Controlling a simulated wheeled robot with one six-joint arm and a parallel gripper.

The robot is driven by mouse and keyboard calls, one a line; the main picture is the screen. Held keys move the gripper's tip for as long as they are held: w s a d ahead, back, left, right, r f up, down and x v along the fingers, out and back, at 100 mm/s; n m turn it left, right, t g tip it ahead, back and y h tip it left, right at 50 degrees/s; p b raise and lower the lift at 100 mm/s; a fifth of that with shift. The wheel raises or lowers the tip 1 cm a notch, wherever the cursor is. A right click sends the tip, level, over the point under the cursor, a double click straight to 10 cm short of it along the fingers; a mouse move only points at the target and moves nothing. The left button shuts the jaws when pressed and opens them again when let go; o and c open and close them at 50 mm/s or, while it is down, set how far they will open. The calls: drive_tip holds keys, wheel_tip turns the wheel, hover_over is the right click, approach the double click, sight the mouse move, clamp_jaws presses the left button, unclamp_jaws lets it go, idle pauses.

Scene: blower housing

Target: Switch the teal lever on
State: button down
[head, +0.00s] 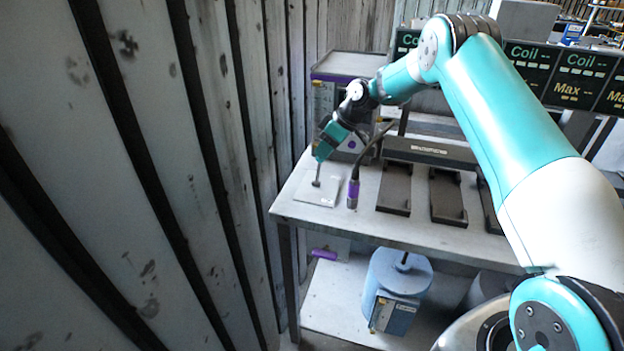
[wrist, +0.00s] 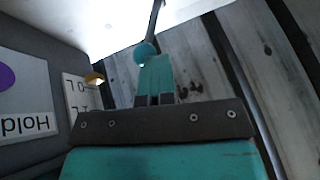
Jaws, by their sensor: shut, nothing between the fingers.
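The teal lever (head: 317,172) stands on a pale plate (head: 328,190) at the left end of the grey table. It is a thin dark rod with a teal tip close to my gripper. In the wrist view, its round teal knob (wrist: 145,48) sits at the end of the dark rod, which rises to the pale surface at the top. My gripper (head: 324,152) is above the lever, pointing down at it. In the wrist view, my gripper's teal fingers (wrist: 155,72) are together and empty, right at the knob. They look very close to it; whether they touch, I cannot tell.
A purple-based dark curved stick (head: 353,193) stands just right of the plate, and dark trays (head: 394,188) lie further right. A grey box (head: 350,66) stands behind. A plank wall (head: 180,150) is close on the left. A panel marked "Hold" (wrist: 25,125) is beside my gripper.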

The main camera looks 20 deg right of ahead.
drive_tip(key=shift+w+d+f, duration=0.1)
drive_tip(key=shift+w+d, duration=0.1)
drive_tip(key=shift+d, duration=0.15)
drive_tip(key=shift+s+a, duration=0.1)
drive_tip(key=v, duration=1.2)
